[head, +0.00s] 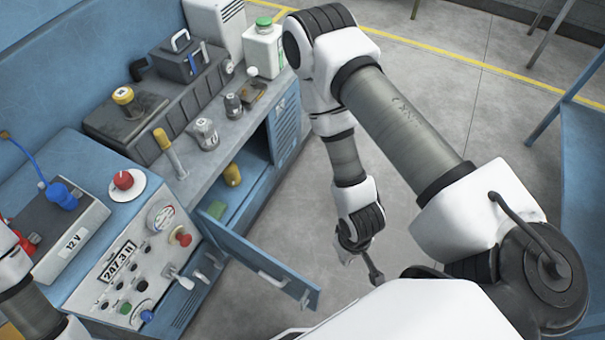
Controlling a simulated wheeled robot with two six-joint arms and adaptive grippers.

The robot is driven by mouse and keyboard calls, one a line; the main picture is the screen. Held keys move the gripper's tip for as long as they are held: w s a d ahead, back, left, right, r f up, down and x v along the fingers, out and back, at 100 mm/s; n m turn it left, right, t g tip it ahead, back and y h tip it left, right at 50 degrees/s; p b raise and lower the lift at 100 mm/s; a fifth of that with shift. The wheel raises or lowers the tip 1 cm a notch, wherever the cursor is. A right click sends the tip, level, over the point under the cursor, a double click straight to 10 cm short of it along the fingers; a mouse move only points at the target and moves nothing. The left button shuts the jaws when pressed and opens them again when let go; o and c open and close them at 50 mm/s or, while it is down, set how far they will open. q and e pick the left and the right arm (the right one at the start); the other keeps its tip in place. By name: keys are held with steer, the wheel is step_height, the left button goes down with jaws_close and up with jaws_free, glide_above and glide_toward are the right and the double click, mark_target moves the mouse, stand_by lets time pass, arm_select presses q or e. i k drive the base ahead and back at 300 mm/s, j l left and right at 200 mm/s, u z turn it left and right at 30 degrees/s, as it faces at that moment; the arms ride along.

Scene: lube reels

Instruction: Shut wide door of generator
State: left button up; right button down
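The blue generator cabinet (190,262) stands at the left, with a control panel on its sloped front. A long blue door (250,258) stands open, swung out from the cabinet front into the room, with a dark slotted latch near its free end. The open compartment (243,172) behind it shows a yellow item and a green item inside. My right gripper (362,264) hangs over the floor to the right of the door's free end, apart from it; its fingers are small and unclear. Part of my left arm shows at the lower left edge; its gripper is out of view.
A louvred blue panel (286,122) lies beyond the opening. Grey floor is clear between the door and my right arm. A blue frame (575,150) stands at the right.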

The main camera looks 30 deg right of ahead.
mark_target(301, 289)
steer(key=k+j+z, duration=0.15)
steer(key=k+j, duration=0.4)
steer(key=j, duration=0.2)
steer(key=k+j+z, duration=0.1)
steer(key=k+j, duration=0.5)
steer(key=j, duration=0.1)
